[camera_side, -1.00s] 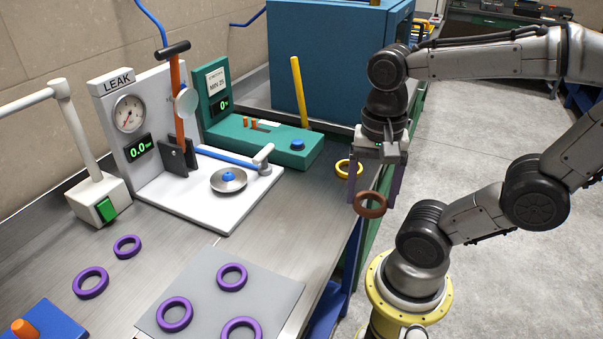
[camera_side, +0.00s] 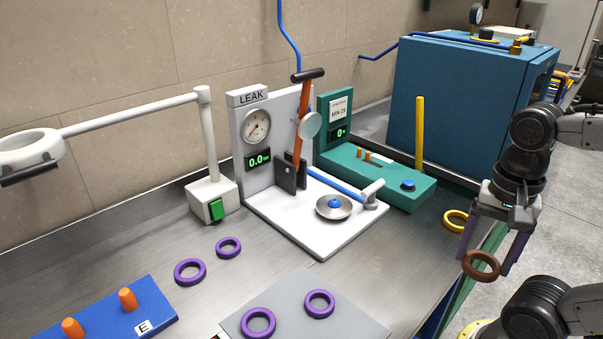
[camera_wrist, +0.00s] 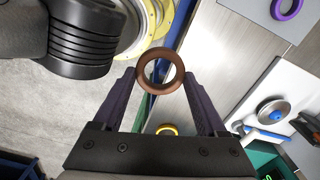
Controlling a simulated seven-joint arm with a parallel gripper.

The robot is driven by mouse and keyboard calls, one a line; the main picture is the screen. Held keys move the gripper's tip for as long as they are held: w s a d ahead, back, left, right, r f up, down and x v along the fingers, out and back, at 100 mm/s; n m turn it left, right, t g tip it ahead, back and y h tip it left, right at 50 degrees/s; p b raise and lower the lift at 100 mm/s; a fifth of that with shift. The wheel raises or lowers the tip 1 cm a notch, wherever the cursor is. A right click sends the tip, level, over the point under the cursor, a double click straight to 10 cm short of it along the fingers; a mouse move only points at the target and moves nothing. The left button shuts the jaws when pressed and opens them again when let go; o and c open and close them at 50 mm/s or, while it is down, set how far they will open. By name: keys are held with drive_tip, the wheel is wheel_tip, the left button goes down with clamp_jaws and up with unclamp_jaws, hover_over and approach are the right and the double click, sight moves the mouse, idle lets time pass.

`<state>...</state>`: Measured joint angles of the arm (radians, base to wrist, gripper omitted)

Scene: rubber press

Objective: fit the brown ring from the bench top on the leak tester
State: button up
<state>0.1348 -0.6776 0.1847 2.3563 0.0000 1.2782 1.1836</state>
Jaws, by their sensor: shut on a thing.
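The brown ring (camera_side: 481,265) is held between the fingertips of my gripper (camera_side: 484,262). It hangs at the right edge of the bench, above the surface. In the wrist view the ring (camera_wrist: 161,74) sits between both purple fingers. The leak tester (camera_side: 322,232) is a white stand with a LEAK label, a dial, a display reading 0.0 and an orange lever standing upright. Its round metal seat with a blue centre (camera_side: 334,206) is bare and lies to the left of my gripper; the seat also shows in the wrist view (camera_wrist: 276,113).
A yellow ring (camera_side: 455,220) lies beside my gripper, near the green tester (camera_side: 385,180). Purple rings lie on the grey mat (camera_side: 350,324) and on the bench (camera_side: 190,271). A white arm lamp (camera_side: 207,140) and a blue peg board (camera_side: 150,305) stand left.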

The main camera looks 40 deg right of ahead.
drive_tip(key=w+d+r, duration=0.1)
drive_tip(key=w+r, duration=0.6)
drive_tip(key=w, duration=0.4)
hover_over(335, 199)
wheel_tip(335, 199, down, 8)
drive_tip(key=shift+s+f, duration=0.1)
drive_tip(key=shift+f, duration=2.45)
drive_tip(key=shift+f, duration=0.95)
